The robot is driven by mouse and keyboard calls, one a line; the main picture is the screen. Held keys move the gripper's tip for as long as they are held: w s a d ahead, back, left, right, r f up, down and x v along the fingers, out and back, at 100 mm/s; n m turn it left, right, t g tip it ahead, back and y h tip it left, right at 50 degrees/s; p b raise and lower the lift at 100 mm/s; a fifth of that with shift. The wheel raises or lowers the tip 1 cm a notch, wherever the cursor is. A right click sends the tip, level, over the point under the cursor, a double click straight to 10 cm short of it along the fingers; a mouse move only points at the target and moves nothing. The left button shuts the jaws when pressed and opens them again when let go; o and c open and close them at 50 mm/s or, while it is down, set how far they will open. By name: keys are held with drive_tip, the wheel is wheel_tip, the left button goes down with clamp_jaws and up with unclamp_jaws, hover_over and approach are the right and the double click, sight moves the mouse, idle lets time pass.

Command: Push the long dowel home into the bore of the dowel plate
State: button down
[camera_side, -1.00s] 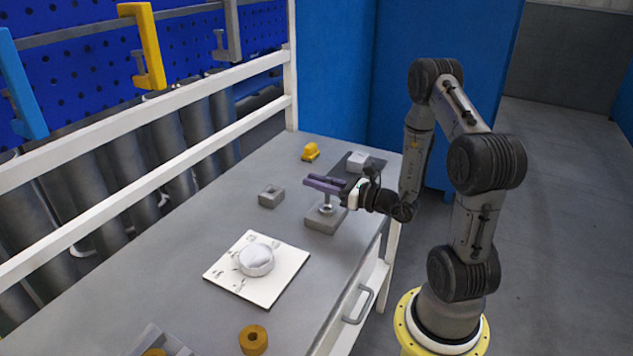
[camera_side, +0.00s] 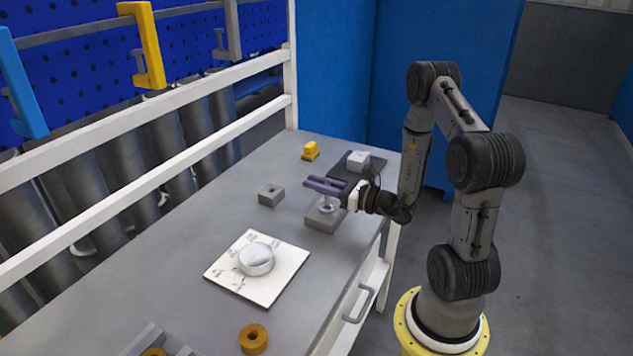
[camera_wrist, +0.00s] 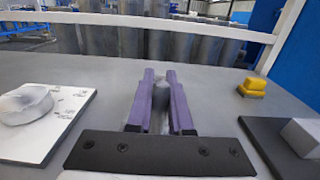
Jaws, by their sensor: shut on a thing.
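My gripper (camera_side: 325,185), with purple fingers, is level above a grey block (camera_side: 322,222) near the right edge of the bench. In the wrist view the fingers (camera_wrist: 160,85) are shut on a grey rounded part, the long dowel (camera_wrist: 160,97). In the side view the dowel (camera_side: 327,205) stands upright below the fingers, over the middle of the block, which looks like the dowel plate. A pale ring shows where the dowel meets the block. The bore is hidden, and I cannot tell how deep the dowel sits.
A small grey block with a hole (camera_side: 271,195) lies left of my gripper. A yellow part (camera_side: 310,151) and a pale block (camera_side: 358,160) on a dark mat stand behind. An orange ring (camera_side: 253,339) lies in front.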

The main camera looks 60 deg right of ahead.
sight(328, 180)
drive_tip(key=shift+f, duration=1.65)
drive_tip(key=c, duration=0.8)
unclamp_jaws()
drive_tip(key=shift+o, duration=0.2)
drive_tip(key=shift+s, duration=0.1)
drive_tip(key=shift+s, duration=1.5)
wheel_tip(328, 180, up, 7)
drive_tip(key=shift+w+r, duration=0.1)
